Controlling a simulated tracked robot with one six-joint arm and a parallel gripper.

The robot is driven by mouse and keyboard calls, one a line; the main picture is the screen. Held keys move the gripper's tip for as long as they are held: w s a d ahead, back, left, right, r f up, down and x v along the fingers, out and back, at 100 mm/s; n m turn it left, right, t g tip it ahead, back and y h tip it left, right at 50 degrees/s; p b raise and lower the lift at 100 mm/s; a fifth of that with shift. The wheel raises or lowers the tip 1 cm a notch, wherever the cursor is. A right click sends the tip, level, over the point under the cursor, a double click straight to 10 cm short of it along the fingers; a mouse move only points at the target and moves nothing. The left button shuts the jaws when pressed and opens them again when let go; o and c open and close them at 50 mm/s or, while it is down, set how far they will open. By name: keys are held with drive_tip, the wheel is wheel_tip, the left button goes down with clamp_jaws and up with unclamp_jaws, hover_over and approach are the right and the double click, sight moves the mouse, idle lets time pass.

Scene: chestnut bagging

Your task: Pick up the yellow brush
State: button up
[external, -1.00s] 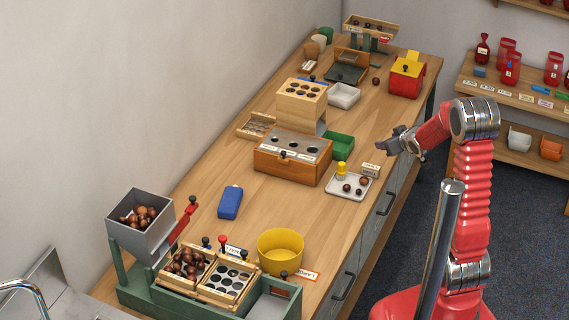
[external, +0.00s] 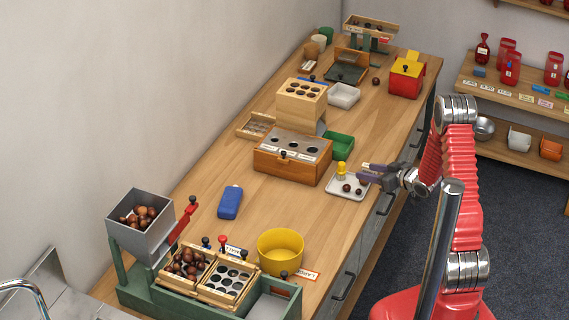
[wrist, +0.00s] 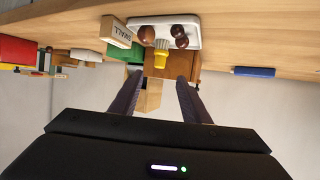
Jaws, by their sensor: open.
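The small yellow brush (external: 341,169) stands at the far-left part of a white tray (external: 345,195) near the bench's right edge. The wrist view shows the brush (wrist: 161,57) upside down, roughly between and beyond my fingertips, beside the tray's chestnuts. My gripper (external: 364,173) is open and empty, just right of the tray, with its fingers pointing left toward the brush. In the wrist view both fingers (wrist: 158,80) are spread apart with nothing between them. A gap remains between the fingertips and the brush.
A few chestnuts (external: 347,188) lie on the tray close to the brush. A SMALL label block (wrist: 116,32) stands beside the tray. The wooden box with round holes (external: 291,167) and a green bin (external: 340,146) are near. Bare bench lies to the tray's front left.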

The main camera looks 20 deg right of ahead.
idle(0.3)
approach(342, 163)
drive_tip(key=w+f, duration=0.1)
drive_tip(key=w+a+f, duration=0.1)
drive_tip(key=w+f, duration=0.1)
drive_tip(key=shift+a, duration=0.15)
drive_tip(key=shift+w+a+f, duration=0.1)
drive_tip(key=shift+w+a, duration=0.05)
drive_tip(key=shift+w, duration=0.35)
drive_tip(key=shift+r+x, duration=0.2)
drive_tip(key=shift+x, duration=2.45)
drive_tip(key=shift+w, duration=0.1)
clamp_jaws()
